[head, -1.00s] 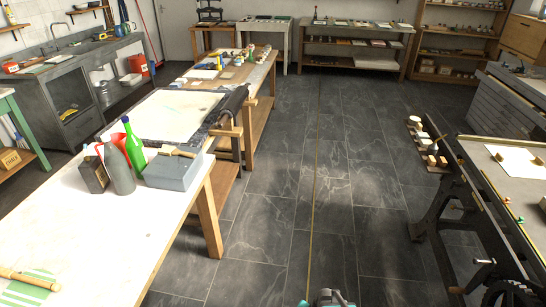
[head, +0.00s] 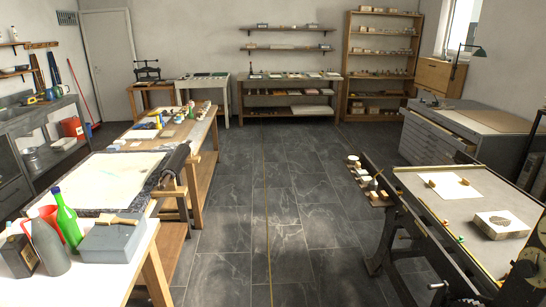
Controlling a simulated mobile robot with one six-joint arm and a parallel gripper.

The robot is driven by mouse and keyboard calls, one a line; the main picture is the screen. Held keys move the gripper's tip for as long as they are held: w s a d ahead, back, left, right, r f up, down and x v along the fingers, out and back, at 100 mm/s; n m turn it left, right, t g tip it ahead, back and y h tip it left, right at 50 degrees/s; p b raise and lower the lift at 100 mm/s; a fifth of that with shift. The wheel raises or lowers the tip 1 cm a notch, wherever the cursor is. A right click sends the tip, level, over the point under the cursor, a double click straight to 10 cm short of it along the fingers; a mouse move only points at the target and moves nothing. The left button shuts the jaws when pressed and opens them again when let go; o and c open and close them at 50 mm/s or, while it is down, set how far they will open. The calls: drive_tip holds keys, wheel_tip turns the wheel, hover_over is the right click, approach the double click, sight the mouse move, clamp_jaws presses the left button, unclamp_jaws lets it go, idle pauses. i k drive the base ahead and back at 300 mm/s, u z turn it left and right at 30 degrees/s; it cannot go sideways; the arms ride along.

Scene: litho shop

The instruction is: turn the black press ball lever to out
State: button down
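The black press (head: 398,232) stands at the right, with a long grey bed (head: 425,182) on top. A dark upright part (head: 528,262) of it rises at the lower right edge and is cut off by the frame. A small handle with a pale end (head: 437,286) sticks out on the near left side of the press frame. I cannot tell whether this is the ball lever, nor which way the lever stands. My gripper is not in view.
A printed stone block (head: 501,225) and a white paper (head: 465,188) lie on the press bed. A worktable (head: 120,272) with bottles and a grey box (head: 112,240) stands at the left. The dark tiled floor (head: 300,215) between is clear.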

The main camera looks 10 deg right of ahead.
sight(414, 237)
drive_tip(key=z, duration=4.2)
drive_tip(key=i, duration=0.1)
drive_tip(key=u, duration=2.8)
drive_tip(key=k, duration=0.65)
drive_tip(key=u, duration=0.2)
drive_tip(key=i, duration=0.55)
drive_tip(key=u, duration=0.7)
drive_tip(key=i, duration=0.85)
drive_tip(key=u, duration=0.3)
